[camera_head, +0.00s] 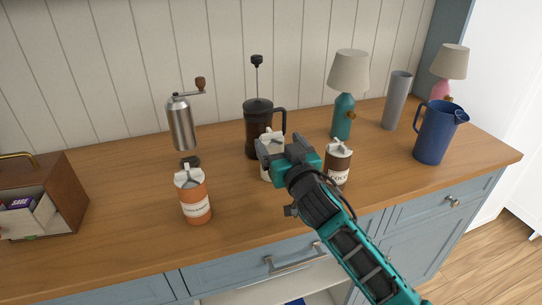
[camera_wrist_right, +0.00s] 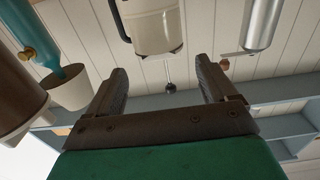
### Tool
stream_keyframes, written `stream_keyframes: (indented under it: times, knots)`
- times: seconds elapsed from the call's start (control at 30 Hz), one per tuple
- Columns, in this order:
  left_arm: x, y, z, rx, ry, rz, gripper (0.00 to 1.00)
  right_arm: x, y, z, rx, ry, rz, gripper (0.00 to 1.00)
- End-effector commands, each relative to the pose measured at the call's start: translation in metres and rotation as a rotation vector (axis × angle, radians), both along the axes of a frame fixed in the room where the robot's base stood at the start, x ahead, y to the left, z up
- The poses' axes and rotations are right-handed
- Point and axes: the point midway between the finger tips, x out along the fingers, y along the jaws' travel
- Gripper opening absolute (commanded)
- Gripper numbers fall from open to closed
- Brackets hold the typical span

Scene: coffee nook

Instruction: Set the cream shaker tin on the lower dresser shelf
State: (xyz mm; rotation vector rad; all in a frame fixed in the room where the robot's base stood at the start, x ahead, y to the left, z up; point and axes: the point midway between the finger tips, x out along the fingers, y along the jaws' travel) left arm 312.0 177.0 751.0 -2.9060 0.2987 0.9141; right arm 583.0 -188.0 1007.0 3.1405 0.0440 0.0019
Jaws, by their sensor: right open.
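The cream shaker tin (camera_head: 265,174) stands on the wooden dresser top, in front of the French press. My right gripper (camera_head: 279,146) hides most of it in the head view. In the right wrist view the cream tin (camera_wrist_right: 153,25) is ahead of the open fingers (camera_wrist_right: 165,85), roughly in line with the gap between them. The fingers are empty, and the tin looks apart from them. The lower dresser shelf (camera_head: 270,297) shows only in part, as a pale opening below the drawers at the bottom edge. My left gripper is not in view.
Behind are a grinder (camera_head: 181,125), the French press (camera_head: 257,132) and a teal lamp (camera_head: 343,115). A blue jug (camera_head: 435,135) stands at right, a wooden box (camera_head: 65,190) at left.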

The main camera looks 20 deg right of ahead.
Motion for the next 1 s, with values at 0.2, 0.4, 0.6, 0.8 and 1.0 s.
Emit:
stream_keyframes:
  times: [0.2, 0.4, 0.6, 0.8, 1.0]
  knots:
    - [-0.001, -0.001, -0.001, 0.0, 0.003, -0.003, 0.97, 0.02, 0.001, 0.0, 0.0, 0.001, 0.001, 0.85]
    - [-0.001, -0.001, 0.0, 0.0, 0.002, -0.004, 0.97, 0.036, 0.002, 0.0, -0.001, 0.0, 0.0, 0.85]
    - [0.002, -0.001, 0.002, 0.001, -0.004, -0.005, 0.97, 0.062, 0.004, -0.001, 0.0, 0.0, 0.001, 0.85]
    - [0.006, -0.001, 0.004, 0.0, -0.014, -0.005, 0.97, 0.072, 0.004, -0.002, 0.001, 0.001, 0.001, 0.85]
    - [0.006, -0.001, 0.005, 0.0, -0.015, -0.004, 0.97, 0.072, 0.004, -0.002, 0.001, 0.001, 0.001, 0.85]
